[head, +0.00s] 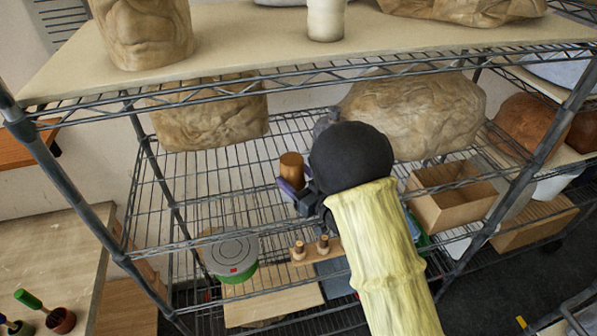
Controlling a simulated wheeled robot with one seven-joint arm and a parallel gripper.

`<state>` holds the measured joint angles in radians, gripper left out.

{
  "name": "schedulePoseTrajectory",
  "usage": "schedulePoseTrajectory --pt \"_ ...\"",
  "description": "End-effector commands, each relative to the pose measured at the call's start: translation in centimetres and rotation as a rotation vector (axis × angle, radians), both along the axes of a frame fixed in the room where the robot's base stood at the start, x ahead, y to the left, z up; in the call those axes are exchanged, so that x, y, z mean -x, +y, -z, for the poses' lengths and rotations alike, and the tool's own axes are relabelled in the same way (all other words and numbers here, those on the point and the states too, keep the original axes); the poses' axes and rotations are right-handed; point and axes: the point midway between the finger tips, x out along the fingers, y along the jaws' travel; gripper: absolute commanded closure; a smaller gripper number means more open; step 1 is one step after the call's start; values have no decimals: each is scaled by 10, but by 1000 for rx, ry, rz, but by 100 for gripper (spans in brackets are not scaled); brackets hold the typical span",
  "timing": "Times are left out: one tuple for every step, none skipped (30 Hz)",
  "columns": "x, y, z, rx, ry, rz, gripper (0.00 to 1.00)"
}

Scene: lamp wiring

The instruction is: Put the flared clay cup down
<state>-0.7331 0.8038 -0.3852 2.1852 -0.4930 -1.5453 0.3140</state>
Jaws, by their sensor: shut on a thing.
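The flared clay cup (292,166) appears to be the small brown, round-sided thing at my gripper, just left of my dark wrist. Its lighter top faces up and it looks roughly upright; its flare is not clear at this size. My gripper (290,187), with purple fingers, is shut on it low down. Part of the gripper and the cup's underside are hidden. The cup shows against a wire shelf (218,192) of the rack; I cannot tell whether it touches the wires or is above them.
A large tan rock-like lump (210,115) is at the back left, another (420,112) at the right. A wooden box (455,195) stands right of my arm. The upper board (240,45) overhangs the shelf. Bare wire shows left of the cup. A green-and-grey round container (232,258) is lower down.

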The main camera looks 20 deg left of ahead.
Motion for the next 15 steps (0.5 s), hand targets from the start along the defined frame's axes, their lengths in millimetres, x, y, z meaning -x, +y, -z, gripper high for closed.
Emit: schedulePoseTrajectory --pt "0 1 0 -2 -1 -2 70" --pt "1 2 0 -2 -1 -3 70" --pt "1 2 0 -2 -1 -4 70" --pt "1 2 1 -2 -1 -4 70" --pt "0 2 2 -2 -1 -4 70" --pt "0 2 3 -2 -1 -4 70" --pt "0 2 3 0 0 -3 36" --pt "0 2 2 0 0 -3 30" --pt "0 2 2 0 0 -3 22" --pt "0 2 2 0 0 -3 18" --pt "0 2 2 0 0 -3 18" --pt "0 2 2 0 0 -3 18" --pt "0 2 2 1 1 -3 18" --pt "0 2 2 1 1 -3 18" --pt "0 2 2 1 1 -3 18"
